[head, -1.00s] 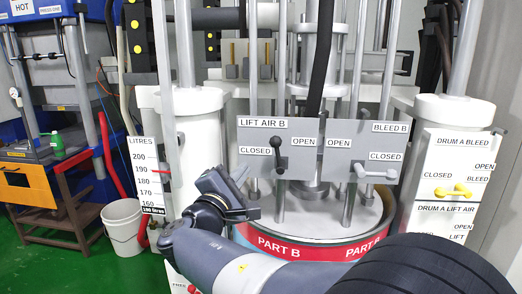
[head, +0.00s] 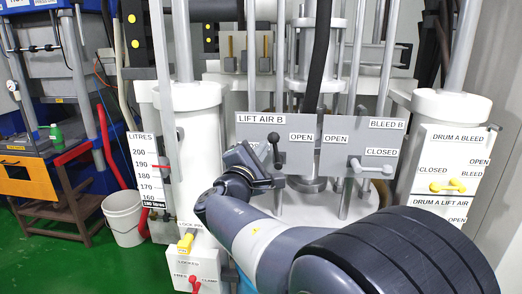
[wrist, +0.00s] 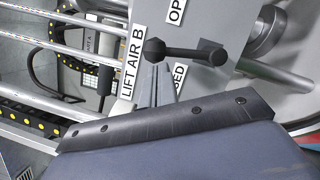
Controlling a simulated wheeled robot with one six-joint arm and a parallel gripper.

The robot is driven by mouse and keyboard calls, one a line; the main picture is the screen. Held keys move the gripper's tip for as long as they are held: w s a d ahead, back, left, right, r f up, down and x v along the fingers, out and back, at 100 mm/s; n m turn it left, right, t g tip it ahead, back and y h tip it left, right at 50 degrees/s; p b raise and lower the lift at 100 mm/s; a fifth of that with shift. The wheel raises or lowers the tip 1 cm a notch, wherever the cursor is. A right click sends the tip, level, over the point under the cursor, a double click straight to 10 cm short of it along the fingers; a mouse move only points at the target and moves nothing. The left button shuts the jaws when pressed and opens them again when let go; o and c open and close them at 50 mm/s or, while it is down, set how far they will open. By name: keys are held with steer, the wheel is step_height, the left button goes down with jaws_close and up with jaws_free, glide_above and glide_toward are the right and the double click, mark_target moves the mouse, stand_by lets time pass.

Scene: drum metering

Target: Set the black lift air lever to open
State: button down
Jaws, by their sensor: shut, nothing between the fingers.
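The black lift air lever (head: 275,150) is on the grey panel under the LIFT AIR B label (head: 260,118). Its round knob points up and leans slightly left, short of the OPEN label (head: 300,137) on its right. My gripper (head: 279,182) is shut and empty, just below the lever in the head view. In the wrist view the lever (wrist: 185,52) lies across the picture, with its knob at the left, just beyond my closed fingertips (wrist: 155,70). I cannot tell whether they touch it. The CLOSED label (wrist: 179,78) is partly hidden by my fingers.
A grey bleed lever (head: 371,168) sits at the right of the panel, by its own CLOSED label. A yellow lever (head: 447,186) is on the white box farther right. Metal rods (head: 347,195) stand around the panel. A white bucket (head: 124,217) is on the floor at left.

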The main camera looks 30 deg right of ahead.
steer(key=m+b, duration=0.1)
steer(key=d+m+b, duration=0.1)
steer(key=b, duration=0.1)
steer(key=shift+s+r+m+g, duration=0.3)
steer(key=shift+s+r, duration=0.05)
steer(key=shift+s, duration=0.05)
steer(key=shift+f, duration=0.1)
